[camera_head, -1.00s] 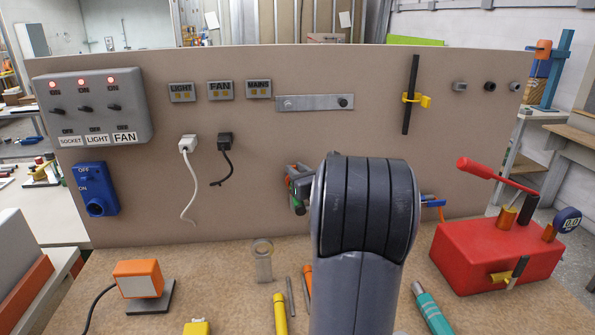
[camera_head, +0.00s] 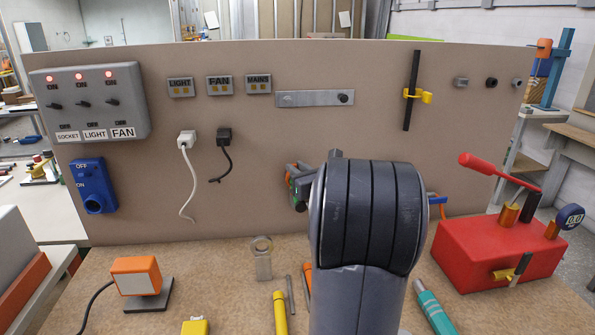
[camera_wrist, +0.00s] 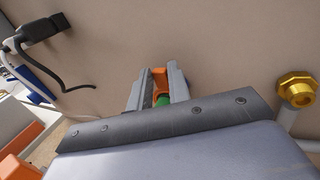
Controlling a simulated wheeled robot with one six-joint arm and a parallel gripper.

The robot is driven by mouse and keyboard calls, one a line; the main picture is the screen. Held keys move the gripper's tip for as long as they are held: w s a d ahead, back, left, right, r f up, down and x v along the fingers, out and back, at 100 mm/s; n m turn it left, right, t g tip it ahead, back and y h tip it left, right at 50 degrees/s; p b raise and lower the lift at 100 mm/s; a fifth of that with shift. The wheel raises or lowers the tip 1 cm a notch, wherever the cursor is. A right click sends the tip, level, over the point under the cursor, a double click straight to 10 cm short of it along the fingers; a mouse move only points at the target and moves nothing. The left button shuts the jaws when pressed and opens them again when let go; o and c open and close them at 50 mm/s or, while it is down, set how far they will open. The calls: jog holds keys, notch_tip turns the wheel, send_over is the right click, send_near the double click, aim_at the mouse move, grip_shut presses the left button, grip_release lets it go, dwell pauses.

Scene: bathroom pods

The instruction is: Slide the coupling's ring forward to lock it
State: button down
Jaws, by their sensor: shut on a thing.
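My gripper (camera_wrist: 157,92) is in front of the brown upright panel, its two grey fingers on either side of an orange part (camera_wrist: 160,80) with a green part (camera_wrist: 161,100) nearer the wrist. The fingers are shut on this orange and green piece, which seems to be the coupling. Its ring cannot be told apart clearly. In the head view my gripper (camera_head: 298,186) is small and partly hidden behind my arm, with a bit of green showing at it. Most of the coupling is hidden by the fingers and my wrist.
A brass fitting on a pipe (camera_wrist: 297,91) is right of my gripper in the wrist view. A black plug with a hanging cord (camera_head: 224,138) is to the left on the panel. A red box with a lever (camera_head: 490,250) stands right on the bench, near several loose tools.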

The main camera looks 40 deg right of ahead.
jog(key=shift+f, duration=0.1)
jog(key=c, duration=1.3)
grip_release()
jog(key=shift+s, duration=0.15)
jog(key=shift+a, duration=0.1)
jog(key=s, duration=0.3)
jog(key=s+a, duration=0.1)
jog(key=s, duration=0.3)
jog(key=s+b, duration=0.1)
jog(key=s, duration=0.2)
jog(key=shift+s+a, duration=0.35)
jog(key=shift+s, duration=0.05)
jog(key=shift+w, duration=0.1)
